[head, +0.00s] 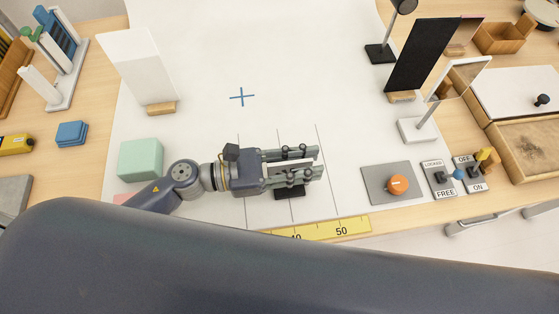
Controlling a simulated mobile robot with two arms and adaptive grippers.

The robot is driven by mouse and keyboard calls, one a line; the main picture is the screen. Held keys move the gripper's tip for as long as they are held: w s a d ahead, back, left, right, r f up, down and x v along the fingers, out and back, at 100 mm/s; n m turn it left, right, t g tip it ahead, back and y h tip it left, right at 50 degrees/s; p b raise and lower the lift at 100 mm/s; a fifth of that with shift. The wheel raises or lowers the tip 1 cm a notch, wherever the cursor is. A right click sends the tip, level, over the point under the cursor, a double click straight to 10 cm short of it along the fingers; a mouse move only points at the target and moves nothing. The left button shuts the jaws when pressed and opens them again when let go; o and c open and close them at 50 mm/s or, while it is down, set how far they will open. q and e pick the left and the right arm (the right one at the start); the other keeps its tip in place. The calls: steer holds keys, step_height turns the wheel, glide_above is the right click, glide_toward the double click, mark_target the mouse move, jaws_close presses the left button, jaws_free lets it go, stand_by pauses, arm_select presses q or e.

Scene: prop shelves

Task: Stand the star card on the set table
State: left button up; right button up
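No star shows on any card face that I can see, so I cannot tell which card is the star card. A white card (138,66) stands in a wooden foot at the upper left. A black card (424,55) stands in a wooden foot at the upper right. My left gripper (318,163) is low over the white table sheet, fingers pointing right with a gap between them. A small dark block (290,193) shows partly under its near finger; the rest is hidden. I cannot make out a card between the fingers. My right gripper is out of view.
A blue cross (242,97) marks the clear middle of the white sheet (280,50). A green block (141,159) is left of the gripper. A mirror (459,77), lamp (380,53), orange knob (397,185) and switches (440,178) stand right. A yellow ruler (330,230) lines the front edge.

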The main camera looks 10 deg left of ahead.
arm_select(q)
steer(key=shift+r, duration=0.15)
steer(key=shift+a, duration=0.25)
steer(key=b+v, duration=0.3)
steer(key=v, duration=0.8)
steer(key=shift+a+b, duration=0.25)
steer(key=shift+b, duration=0.05)
steer(key=shift+s, duration=0.15)
steer(key=shift+s, duration=0.1)
